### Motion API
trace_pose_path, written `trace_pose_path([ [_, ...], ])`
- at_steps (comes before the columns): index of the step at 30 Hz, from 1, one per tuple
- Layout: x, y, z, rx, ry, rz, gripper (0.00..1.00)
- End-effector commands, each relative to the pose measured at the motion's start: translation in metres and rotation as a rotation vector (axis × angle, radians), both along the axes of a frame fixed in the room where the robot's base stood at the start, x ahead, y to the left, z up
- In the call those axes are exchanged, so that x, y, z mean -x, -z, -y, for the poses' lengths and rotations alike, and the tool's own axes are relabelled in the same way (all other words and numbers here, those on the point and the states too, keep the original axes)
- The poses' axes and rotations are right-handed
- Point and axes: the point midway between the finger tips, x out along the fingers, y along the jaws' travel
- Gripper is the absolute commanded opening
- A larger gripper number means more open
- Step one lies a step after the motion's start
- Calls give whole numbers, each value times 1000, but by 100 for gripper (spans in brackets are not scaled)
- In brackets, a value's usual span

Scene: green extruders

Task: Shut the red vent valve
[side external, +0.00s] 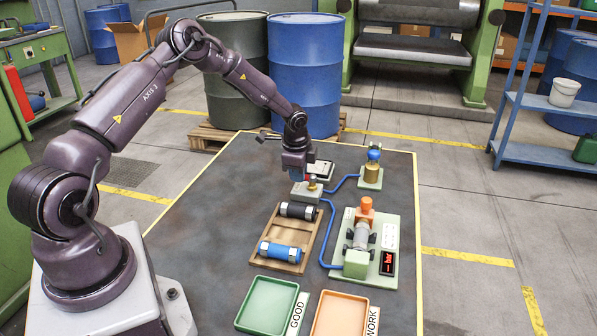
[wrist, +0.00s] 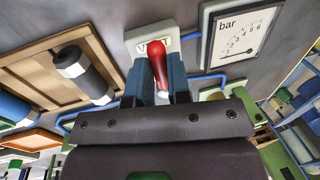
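The vent valve is a pale block (wrist: 138,42) marked VENT with a red handle (wrist: 155,62) in the wrist view. In the side view the valve block (side external: 306,192) sits near the table's middle, beyond the wooden rack. My gripper (wrist: 160,82) is at the valve, one finger on each side of the red handle.
A bar gauge (wrist: 240,35) stands beside the valve. Blue hoses (side external: 342,183) run to a brass-coloured regulator (side external: 372,168) and a green fixture (side external: 357,263). A wooden rack (side external: 267,232) holds a black and a blue cylinder. Green (side external: 267,305) and orange (side external: 341,315) trays lie in front.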

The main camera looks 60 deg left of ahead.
Motion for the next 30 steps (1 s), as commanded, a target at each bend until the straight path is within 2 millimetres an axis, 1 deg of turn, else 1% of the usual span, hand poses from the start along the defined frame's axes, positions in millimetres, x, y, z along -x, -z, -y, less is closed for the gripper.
trace_pose_path([
  [6, -1, 0, -1, 1, 20, 1, 0],
  [11, -2, 0, -3, 1, 81, 1, 0],
  [17, -6, -1, -7, 1, 223, 1, 0],
  [30, -20, -1, -14, 2, 636, 2, 0],
])
